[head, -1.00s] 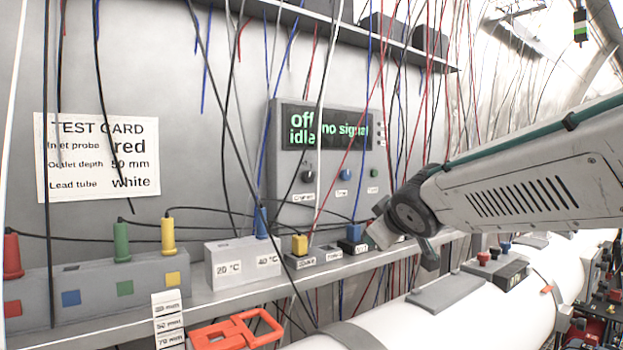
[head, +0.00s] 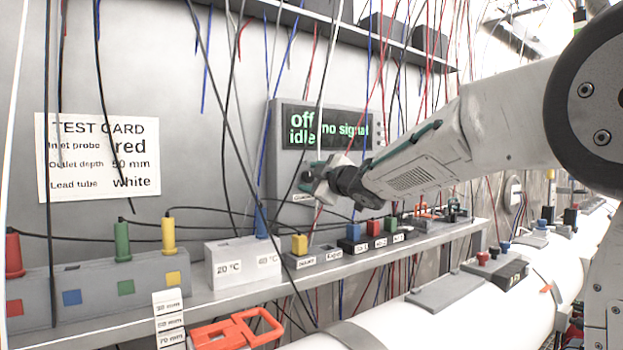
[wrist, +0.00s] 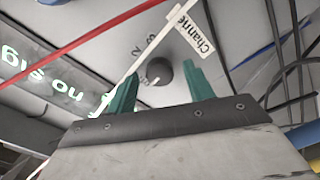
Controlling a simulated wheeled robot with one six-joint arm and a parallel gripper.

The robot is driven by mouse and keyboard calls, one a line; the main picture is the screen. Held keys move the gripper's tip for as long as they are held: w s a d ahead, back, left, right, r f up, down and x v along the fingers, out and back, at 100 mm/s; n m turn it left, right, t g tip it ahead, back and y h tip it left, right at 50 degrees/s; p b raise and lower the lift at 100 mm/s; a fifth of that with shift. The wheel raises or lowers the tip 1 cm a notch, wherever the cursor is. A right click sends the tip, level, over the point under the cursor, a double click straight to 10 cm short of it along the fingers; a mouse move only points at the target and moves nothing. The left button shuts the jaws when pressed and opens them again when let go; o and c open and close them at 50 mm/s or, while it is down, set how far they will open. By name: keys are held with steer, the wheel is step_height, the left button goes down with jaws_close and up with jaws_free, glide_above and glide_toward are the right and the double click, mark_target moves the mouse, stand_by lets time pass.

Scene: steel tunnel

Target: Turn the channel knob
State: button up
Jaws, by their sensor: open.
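The channel knob (wrist: 160,71) is a dark round knob on the grey instrument panel. In the wrist view a "Channel" label (wrist: 194,27) and small markings lie beside it. My gripper (wrist: 157,80) has two green fingers spread apart, one to each side of the knob in the picture. I cannot tell whether they touch it. The panel's display (head: 327,129) reads "off idle" and "no signal".
Red, blue, white and black wires hang around the panel and cross near my gripper. A shelf (head: 225,290) below carries a 20/40 °C block (head: 228,266), a yellow block (head: 299,244) and several coloured plugs. A test card (head: 97,157) is on the wall at left.

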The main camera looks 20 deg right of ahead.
steer(key=shift+w+a, duration=0.1)
steer(key=shift+w, duration=0.25)
steer(key=c, duration=1)
steer(key=shift+m, duration=0.3)
steer(key=shift+o, duration=0.2)
steer(key=m, duration=0.3)
steer(key=shift+m, duration=2.1)
